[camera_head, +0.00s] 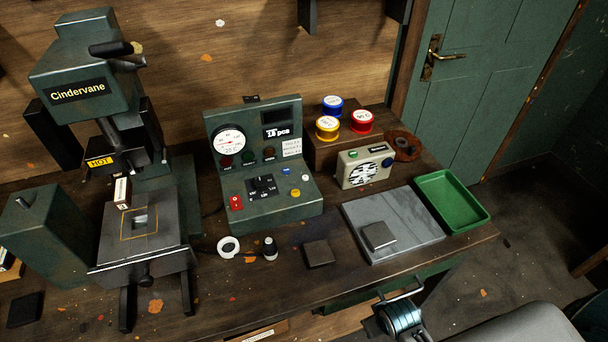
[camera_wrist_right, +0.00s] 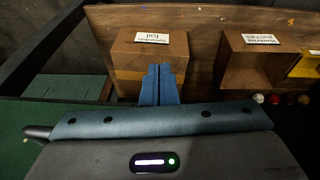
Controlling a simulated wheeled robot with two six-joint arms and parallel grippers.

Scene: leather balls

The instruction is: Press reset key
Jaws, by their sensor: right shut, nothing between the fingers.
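The control panel (camera_head: 263,165) stands on the bench in the head view. The small labels are unreadable, so I cannot tell which is the reset key. My right gripper (camera_wrist_right: 158,84) is shut and empty in the right wrist view, in front of a brown box, away from the panel. My left gripper is not in view.
A press (camera_head: 88,75) stands left of the panel. A white ring, a dark-handled stamp and a dark block lie before the panel. A radio (camera_head: 365,167), tins, a grey slab (camera_head: 405,228) and a green tray (camera_head: 452,200) are right. The wrist view shows labelled boxes (camera_wrist_right: 150,55).

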